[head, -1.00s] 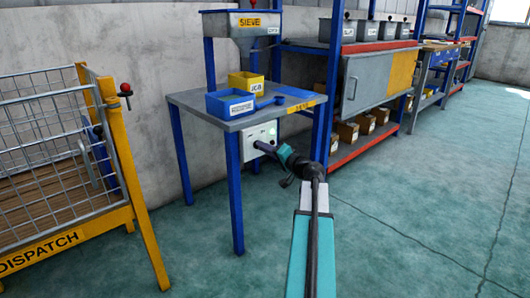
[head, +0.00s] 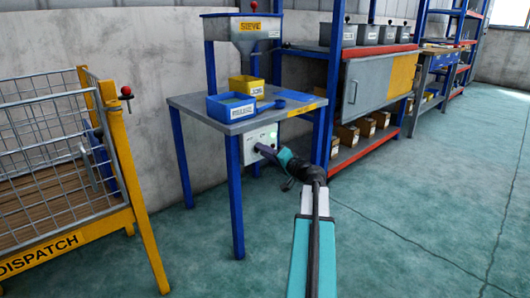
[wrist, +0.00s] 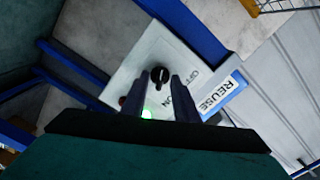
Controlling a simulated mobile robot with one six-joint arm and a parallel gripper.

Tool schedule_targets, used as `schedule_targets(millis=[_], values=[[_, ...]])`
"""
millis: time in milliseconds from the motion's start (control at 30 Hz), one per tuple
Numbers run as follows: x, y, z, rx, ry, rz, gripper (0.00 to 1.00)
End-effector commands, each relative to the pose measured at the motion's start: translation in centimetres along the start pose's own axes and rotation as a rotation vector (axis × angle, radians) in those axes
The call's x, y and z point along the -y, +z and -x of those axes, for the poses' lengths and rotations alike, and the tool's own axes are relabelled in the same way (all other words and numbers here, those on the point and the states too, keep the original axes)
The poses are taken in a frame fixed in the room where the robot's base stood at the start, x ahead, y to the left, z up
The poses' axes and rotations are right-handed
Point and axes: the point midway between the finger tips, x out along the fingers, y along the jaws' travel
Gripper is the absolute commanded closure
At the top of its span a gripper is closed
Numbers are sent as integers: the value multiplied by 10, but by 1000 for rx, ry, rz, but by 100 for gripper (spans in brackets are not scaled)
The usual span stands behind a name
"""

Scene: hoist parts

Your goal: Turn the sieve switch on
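The sieve switch is a black rotary knob (wrist: 160,76) on a light panel marked OFF and ON, seen in the wrist view. A green lamp (wrist: 147,114) glows below the knob, and a red part (wrist: 122,101) shows beside it. In the head view the switch panel (head: 247,154) hangs under the table's front edge. The sieve hopper (head: 243,33) stands above the table. My gripper (wrist: 163,82) is open, its two dark fingers apart with the knob between them in the picture. I cannot tell whether they touch it. In the head view my gripper (head: 262,150) reaches the panel.
The table (head: 195,101) bears a blue bin (head: 230,110), a yellow bin (head: 246,84) and a blue scoop (head: 271,104). A blue table leg (head: 235,200) stands left of the panel. The dispatch cage (head: 60,170) is at left. Floor at right is clear.

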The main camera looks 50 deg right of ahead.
Motion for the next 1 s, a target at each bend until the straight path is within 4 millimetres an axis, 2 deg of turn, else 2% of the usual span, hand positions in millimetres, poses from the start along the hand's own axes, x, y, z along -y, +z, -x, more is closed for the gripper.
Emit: schedule_targets(millis=[267,800,1000], values=[[2,-1,22,-3,1,-1,73],[2,0,105,-1,2,-1,73],[1,0,128,-1,1,1,73]])
